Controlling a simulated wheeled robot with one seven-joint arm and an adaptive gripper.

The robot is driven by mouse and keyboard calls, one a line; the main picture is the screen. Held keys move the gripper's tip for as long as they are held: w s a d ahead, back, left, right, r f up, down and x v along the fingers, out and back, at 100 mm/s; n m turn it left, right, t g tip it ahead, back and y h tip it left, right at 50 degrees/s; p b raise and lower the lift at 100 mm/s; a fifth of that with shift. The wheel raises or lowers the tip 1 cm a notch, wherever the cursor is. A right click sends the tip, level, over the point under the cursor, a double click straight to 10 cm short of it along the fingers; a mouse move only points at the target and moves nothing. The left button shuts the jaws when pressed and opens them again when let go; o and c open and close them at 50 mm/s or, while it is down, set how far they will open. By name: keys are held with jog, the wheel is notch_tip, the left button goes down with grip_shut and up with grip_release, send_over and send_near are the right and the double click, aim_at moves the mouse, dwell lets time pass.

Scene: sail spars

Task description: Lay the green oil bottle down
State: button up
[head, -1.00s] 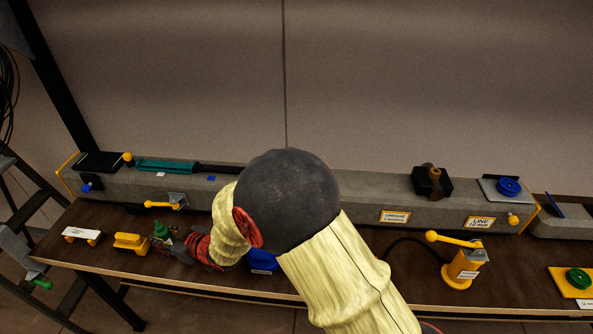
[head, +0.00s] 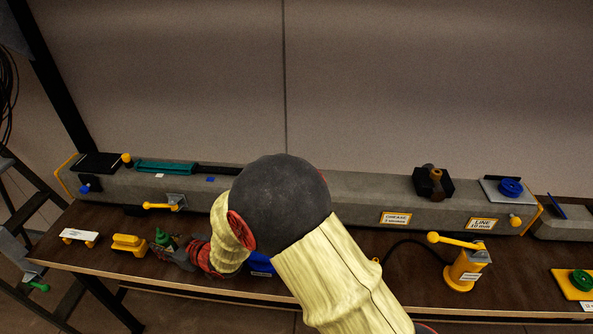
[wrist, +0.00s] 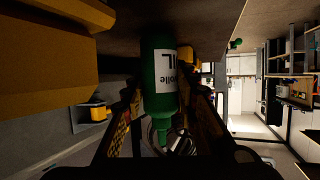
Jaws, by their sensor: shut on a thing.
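The green oil bottle (head: 164,238) shows small near the left end of the brown bench, its nozzle end upward in the head view. In the wrist view the bottle (wrist: 160,85) lies between my fingers, with a white label and its nozzle toward the bottom of the picture. My gripper (head: 176,250) is shut on the bottle. The bottle's base and any contact with the bench are hard to make out.
A yellow block-like object (head: 129,244) stands just left of the bottle, and a white-topped piece (head: 80,236) is farther left. A blue object (head: 262,264) is partly behind my arm. The grey beam (head: 375,192) runs along the back, with a yellow lever (head: 160,206).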

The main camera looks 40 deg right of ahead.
jog(key=shift+f, duration=0.25)
jog(key=o, duration=1.3)
jog(key=shift+c, duration=0.2)
jog(key=shift+f, duration=0.1)
jog(key=v, duration=1.2)
